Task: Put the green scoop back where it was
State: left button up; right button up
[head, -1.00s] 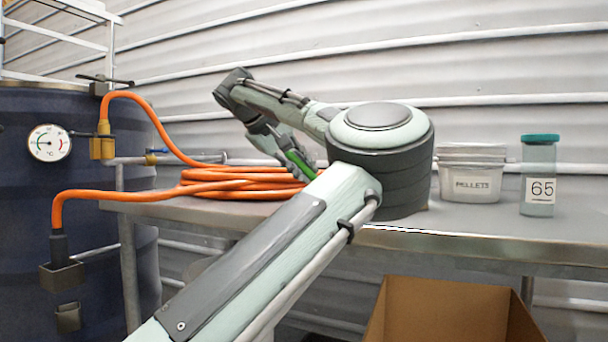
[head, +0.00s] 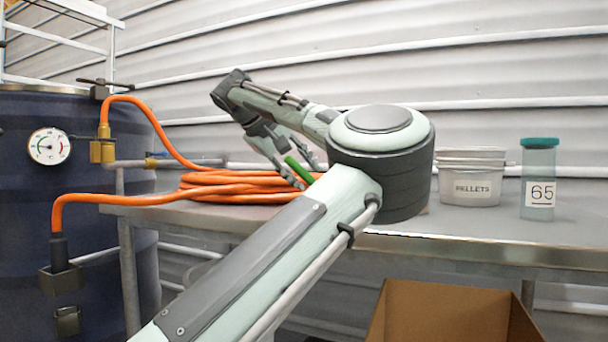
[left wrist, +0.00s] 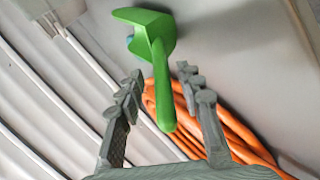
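The green scoop (left wrist: 152,38) lies on the bench just beyond my left gripper in the left wrist view, its handle pointing back between the fingers. In the head view only a bit of the green scoop (head: 299,170) shows, by the fingers. My left gripper (left wrist: 158,82) is open, with a finger on each side of the handle and a gap to both. In the head view my left gripper (head: 298,172) points down over the bench, partly hidden by my own arm. My right gripper is in neither view.
Coiled orange hose (head: 235,187) lies on the metal bench (head: 470,235) beside the gripper. A pellets tub (head: 472,177) and a jar marked 65 (head: 539,178) stand to the right. A dark blue tank (head: 60,200) is at left; an open cardboard box (head: 440,312) sits below.

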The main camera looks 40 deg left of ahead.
pick_arm(q)
jog(key=p+v, duration=0.1)
jog(key=v, duration=1)
jog(key=shift+s, duration=0.15)
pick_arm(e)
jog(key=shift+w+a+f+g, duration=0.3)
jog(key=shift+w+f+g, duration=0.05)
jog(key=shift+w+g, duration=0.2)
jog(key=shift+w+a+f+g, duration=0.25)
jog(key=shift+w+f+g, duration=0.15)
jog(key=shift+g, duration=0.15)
pick_arm(q)
jog(key=shift+r, duration=0.1)
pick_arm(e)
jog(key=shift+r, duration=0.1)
